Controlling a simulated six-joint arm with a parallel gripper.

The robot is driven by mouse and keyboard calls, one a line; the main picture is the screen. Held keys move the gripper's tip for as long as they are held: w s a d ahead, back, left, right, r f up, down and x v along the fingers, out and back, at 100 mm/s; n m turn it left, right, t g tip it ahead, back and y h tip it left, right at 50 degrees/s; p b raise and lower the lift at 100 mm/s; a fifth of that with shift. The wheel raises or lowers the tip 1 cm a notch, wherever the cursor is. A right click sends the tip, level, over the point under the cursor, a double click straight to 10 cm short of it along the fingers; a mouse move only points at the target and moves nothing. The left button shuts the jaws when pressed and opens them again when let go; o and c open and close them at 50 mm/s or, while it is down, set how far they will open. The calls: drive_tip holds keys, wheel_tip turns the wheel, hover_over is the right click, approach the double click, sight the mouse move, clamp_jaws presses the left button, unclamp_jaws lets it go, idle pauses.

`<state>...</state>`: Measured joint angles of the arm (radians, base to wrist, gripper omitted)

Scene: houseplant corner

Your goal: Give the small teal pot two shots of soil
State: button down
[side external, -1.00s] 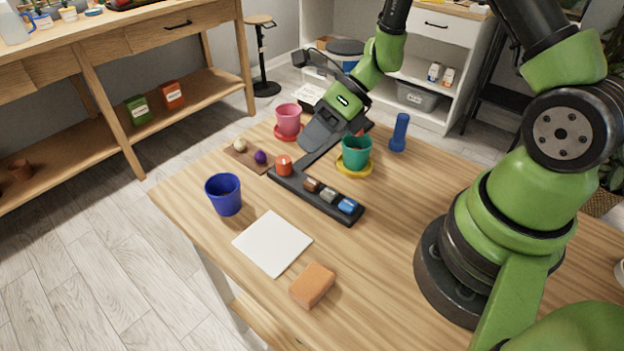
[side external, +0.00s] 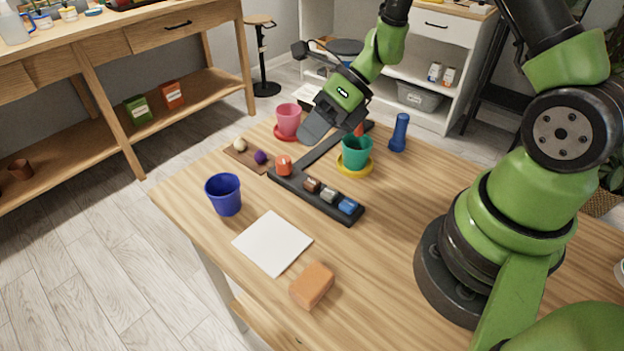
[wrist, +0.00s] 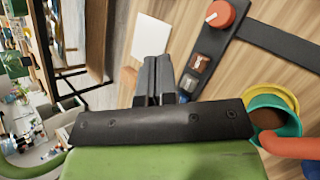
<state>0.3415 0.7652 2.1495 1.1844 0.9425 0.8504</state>
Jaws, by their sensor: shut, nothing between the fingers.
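The small teal pot (side external: 356,153) stands upright on a yellow saucer (side external: 358,172). In the wrist view the teal pot (wrist: 290,122) shows brown material inside, and a red-orange spout (wrist: 293,147) partly covers it. A black dispenser bar (side external: 318,199) holds a red-orange knob (side external: 284,166) and brown (side external: 312,185), grey (side external: 328,195) and blue (side external: 347,206) buttons. My gripper (side external: 308,140) is shut and empty, raised above the table behind the knob and left of the teal pot. Its closed fingers also show in the wrist view (wrist: 156,68).
A pink pot (side external: 288,119) on a red saucer stands behind and left of my gripper. A blue pot (side external: 224,196), a white square (side external: 272,243) and an orange block (side external: 312,286) are at the front. A blue cylinder (side external: 400,133) stands right of the teal pot.

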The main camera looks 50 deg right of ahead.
sight(312, 179)
wheel_tip(312, 179, up, 3)
drive_tip(key=shift+f, duration=0.2)
drive_tip(key=shift+f, duration=0.15)
drive_tip(key=shift+f, duration=4.3)
drive_tip(key=shift+f, duration=0.1)
drive_tip(key=shift+f, duration=0.3)
drive_tip(key=shift+f, duration=0.5)
drive_tip(key=shift+r, duration=0.95)
